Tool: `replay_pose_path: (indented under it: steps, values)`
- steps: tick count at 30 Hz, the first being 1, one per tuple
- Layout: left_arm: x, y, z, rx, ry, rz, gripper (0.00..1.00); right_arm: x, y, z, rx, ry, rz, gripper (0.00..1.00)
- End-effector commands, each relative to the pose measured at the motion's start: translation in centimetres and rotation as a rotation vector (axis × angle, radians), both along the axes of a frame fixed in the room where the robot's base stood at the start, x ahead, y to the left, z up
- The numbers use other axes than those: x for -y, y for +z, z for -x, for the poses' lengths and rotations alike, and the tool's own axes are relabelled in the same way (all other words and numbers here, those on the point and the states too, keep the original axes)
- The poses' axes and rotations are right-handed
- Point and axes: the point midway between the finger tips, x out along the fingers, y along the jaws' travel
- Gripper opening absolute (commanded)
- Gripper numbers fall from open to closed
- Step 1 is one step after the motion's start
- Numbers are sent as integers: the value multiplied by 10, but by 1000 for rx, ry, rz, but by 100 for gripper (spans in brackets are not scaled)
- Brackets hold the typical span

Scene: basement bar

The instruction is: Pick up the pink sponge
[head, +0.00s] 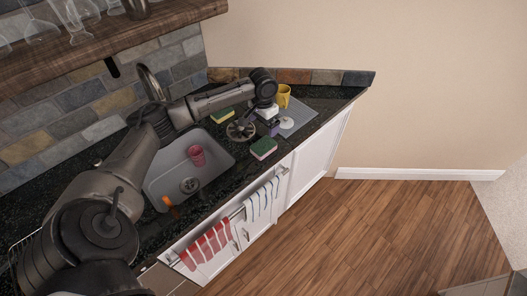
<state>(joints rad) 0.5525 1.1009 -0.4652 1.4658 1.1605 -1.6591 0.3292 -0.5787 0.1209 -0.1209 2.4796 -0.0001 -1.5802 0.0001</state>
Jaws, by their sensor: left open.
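No sponge in the head view is clearly pink. A green-topped sponge (263,147) with a paler side lies on the dark counter near its front edge. A yellow and green sponge (222,115) lies behind the sink. My left gripper (272,128) is open and points down over the counter, behind and slightly right of the front sponge. A small purple patch shows at its fingers, too small to identify. The gripper is apart from both sponges. My right gripper is not in view.
A sink (160,178) holds a red-pink cup (196,155). A dark round object (241,130) stands left of the gripper. A yellow mug (283,96) and a grey mat (301,117) are close by. Glasses stand on the shelf (110,39); towels (262,200) hang in front.

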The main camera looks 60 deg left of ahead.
Motion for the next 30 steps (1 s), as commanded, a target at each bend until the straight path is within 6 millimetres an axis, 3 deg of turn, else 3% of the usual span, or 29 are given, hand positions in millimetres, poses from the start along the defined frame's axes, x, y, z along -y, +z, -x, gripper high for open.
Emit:
replay_pose_path:
  steps: [9, 23, 30]
  values:
    - [0, -54, 0, -2, 1, 1, 99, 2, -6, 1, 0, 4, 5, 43]
    - [0, -80, 0, -1, 1, 1, 99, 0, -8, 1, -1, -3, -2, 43]
    - [1, -109, -1, -2, 0, 1, 99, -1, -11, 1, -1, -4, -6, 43]
